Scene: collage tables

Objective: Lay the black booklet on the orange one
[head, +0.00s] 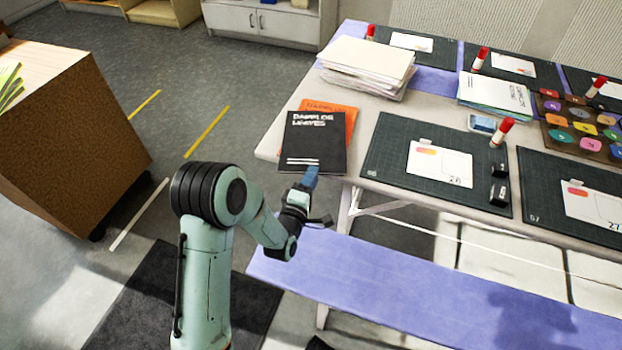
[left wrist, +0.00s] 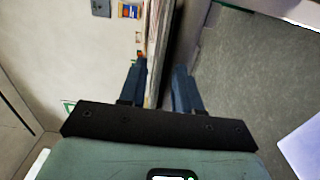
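The black booklet (head: 314,142) with white lettering lies near the left end of the table, covering much of the orange booklet (head: 335,108). The orange one shows along its far and right sides. The black booklet's near edge reaches the table's front edge and seems to overhang it slightly. My left gripper (head: 311,176) is at that near edge, one blue finger overlapping it in the head view. In the left wrist view, the fingers of my left gripper (left wrist: 158,88) stand apart, with edge-on surfaces beyond and between them. Contact with the booklet cannot be told. My right gripper is out of view.
A paper stack (head: 367,66) stands behind the booklets. A dark green mat (head: 388,165) with a card, a glue stick (head: 502,131) and black sharpeners lie to the right. A purple bench (head: 420,275) runs along the table's front.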

